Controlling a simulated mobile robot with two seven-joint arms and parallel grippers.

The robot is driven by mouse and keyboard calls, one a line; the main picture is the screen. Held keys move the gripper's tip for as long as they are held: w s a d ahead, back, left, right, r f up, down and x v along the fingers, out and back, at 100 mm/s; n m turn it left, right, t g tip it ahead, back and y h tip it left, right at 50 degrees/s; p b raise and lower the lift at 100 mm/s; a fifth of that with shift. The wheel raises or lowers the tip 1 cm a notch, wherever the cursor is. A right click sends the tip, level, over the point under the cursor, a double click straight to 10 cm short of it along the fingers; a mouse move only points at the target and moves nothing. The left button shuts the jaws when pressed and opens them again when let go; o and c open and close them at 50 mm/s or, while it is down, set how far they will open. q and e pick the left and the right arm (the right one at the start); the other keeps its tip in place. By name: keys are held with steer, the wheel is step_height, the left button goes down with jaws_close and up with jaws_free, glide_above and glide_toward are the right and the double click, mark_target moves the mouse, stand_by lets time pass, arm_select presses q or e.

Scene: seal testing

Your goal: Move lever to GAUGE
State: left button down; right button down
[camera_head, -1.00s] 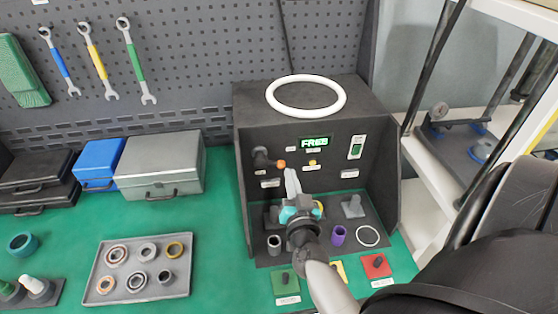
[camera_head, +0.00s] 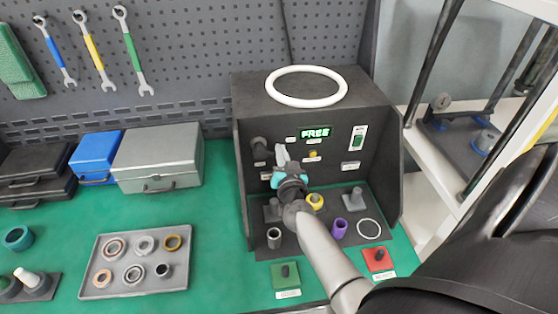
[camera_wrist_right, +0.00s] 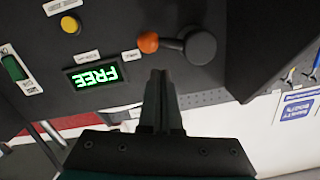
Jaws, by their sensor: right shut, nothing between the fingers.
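The test box (camera_head: 308,95) is dark and stands on the green bench. Its lit display (camera_head: 315,132) reads FREE; the display is also in the right wrist view (camera_wrist_right: 92,75), upside down. The lever (camera_wrist_right: 175,44) has a dark round hub and an orange ball tip, and lies sideways from its hub. In the head view the hub (camera_head: 259,148) shows, but the orange tip is hidden behind my right gripper (camera_head: 281,153). In the wrist view the shut, empty fingers (camera_wrist_right: 160,75) point at the panel just beside the orange tip; contact cannot be told. My left gripper is out of view.
A green rocker switch (camera_head: 357,140) and a yellow button (camera_head: 312,154) are on the panel. A yellow ring (camera_head: 315,201), a purple ring (camera_head: 339,228) and a grey ring (camera_head: 274,238) stand before it. A seal tray (camera_head: 178,237) lies at left.

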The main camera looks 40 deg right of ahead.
steer(key=shift+w+a+f+b, duration=0.1)
steer(key=shift+w+f+b, duration=0.1)
steer(key=shift+f, duration=0.25)
steer(key=shift+w+a+f+b, duration=0.1)
steer(key=shift+f+b, duration=0.1)
steer(key=shift+f, duration=0.2)
steer(key=shift+f+m, duration=0.2)
steer(key=shift+m, duration=0.2)
steer(key=shift+w+a+f+m+t+b, duration=0.15)
steer(key=shift+w+a+f+m+b, duration=0.2)
steer(key=shift+f+m+b, duration=0.95)
steer(key=shift+w+a+f+m+t+b, duration=0.1)
steer(key=shift+a+f+m+b, duration=0.3)
steer(key=shift+m+b, duration=1.85)
steer(key=shift+w+a+f+m+t+b, duration=0.2)
steer(key=shift+a+f+m+b, duration=0.4)
steer(key=shift+m, duration=2.55)
steer(key=shift+d+f, duration=0.1)
steer(key=shift+d, duration=0.05)
steer(key=shift+d, duration=0.1)
